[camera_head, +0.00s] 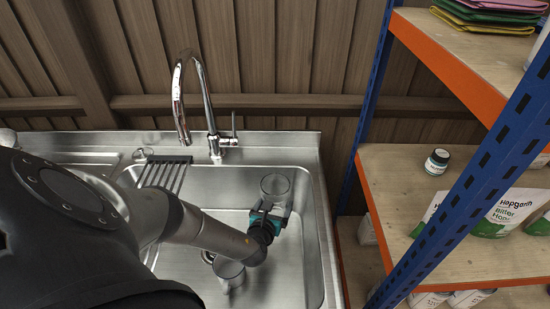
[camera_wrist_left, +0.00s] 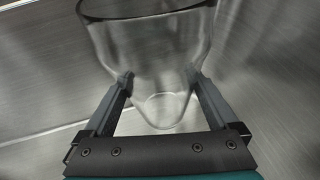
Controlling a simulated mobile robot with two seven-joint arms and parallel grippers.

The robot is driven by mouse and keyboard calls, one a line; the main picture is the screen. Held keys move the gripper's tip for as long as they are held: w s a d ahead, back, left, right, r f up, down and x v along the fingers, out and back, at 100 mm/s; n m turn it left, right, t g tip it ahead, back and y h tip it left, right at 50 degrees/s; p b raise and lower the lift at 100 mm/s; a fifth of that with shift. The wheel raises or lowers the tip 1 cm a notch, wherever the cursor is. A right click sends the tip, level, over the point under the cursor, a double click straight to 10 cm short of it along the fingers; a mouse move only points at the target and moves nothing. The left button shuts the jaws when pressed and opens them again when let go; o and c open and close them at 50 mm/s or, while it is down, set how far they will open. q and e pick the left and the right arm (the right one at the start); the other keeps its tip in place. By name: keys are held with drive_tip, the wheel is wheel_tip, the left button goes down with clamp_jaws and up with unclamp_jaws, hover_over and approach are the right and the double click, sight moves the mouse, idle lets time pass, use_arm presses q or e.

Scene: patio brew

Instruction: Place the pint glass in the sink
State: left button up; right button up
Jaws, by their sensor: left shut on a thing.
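The clear pint glass (camera_head: 275,186) is at the back right of the steel sink basin (camera_head: 308,250) in the head view. My left gripper (camera_head: 272,208) reaches over the basin and is shut on the glass. In the left wrist view, the two fingers of the left gripper (camera_wrist_left: 163,85) press on either side of the narrow lower part of the glass (camera_wrist_left: 150,55). The wider part of the glass runs out of the top of that view. Whether the glass touches the basin floor cannot be told. My right gripper is in neither view.
A blue and orange shelf (camera_head: 400,190) stands close on the right.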

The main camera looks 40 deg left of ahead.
sight(275, 213)
use_arm(q)
wheel_tip(275, 213, down, 2)
drive_tip(key=shift+f+b, duration=0.1)
drive_tip(key=shift+b, duration=0.35)
drive_tip(key=shift+f+b, duration=0.9)
drive_tip(key=shift+f, duration=0.55)
drive_tip(key=shift+f, duration=0.1)
drive_tip(key=o, duration=1.4)
drive_tip(key=shift+f, duration=0.1)
drive_tip(key=shift+o, duration=0.2)
